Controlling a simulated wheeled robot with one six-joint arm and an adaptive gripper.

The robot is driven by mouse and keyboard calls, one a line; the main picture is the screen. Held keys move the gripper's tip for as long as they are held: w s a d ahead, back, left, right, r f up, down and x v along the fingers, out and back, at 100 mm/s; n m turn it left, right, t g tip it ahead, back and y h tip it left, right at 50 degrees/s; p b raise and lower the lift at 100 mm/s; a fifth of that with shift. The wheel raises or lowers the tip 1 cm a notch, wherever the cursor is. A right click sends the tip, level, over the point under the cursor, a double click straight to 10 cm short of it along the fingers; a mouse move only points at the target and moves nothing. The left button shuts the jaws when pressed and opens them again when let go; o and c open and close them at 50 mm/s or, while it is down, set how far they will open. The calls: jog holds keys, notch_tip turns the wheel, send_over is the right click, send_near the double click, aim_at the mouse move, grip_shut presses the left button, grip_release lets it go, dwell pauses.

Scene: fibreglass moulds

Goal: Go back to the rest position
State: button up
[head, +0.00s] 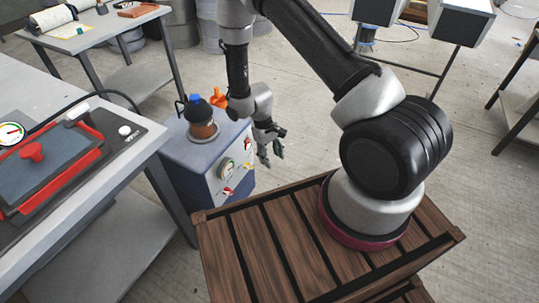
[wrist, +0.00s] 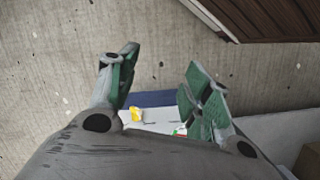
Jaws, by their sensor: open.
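My gripper (head: 272,155) hangs at the end of my arm, fingers pointing down, beside the right side of a blue-grey cabinet (head: 182,150) in the head view. In the wrist view my gripper (wrist: 163,68) has its two green-padded fingers spread wide apart. Nothing is between them. Part of the cabinet's blue edge (wrist: 165,98) and pale front shows beyond and below the fingers, with the concrete floor around it.
A pot (head: 203,130) with a blue top and an orange item (head: 218,97) stand on the cabinet. A bench with a red-edged mould (head: 52,165) is at left. Another table (head: 85,42) is at the back left. Open floor lies behind my gripper.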

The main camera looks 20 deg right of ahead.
jog(key=shift+r, duration=0.35)
jog(key=shift+s, duration=0.1)
jog(key=s+d+r+g, duration=0.2)
jog(key=s+r, duration=0.1)
jog(key=s, duration=0.3)
jog(key=s+d+r+m+t, duration=0.1)
jog(key=s+d+r+t, duration=0.2)
jog(key=r, duration=1.2)
jog(key=s+d+r+m+t+y, duration=0.1)
jog(key=s+r, duration=0.5)
jog(key=r, duration=0.9)
jog(key=s+d+r+m+t, duration=0.1)
jog(key=s+d+r+t, duration=0.3)
jog(key=r, duration=1.1)
jog(key=shift+s+d+r+m+t, duration=0.3)
jog(key=shift+s+d+m+t, duration=0.1)
jog(key=shift+t, duration=0.1)
jog(key=shift+a, duration=0.1)
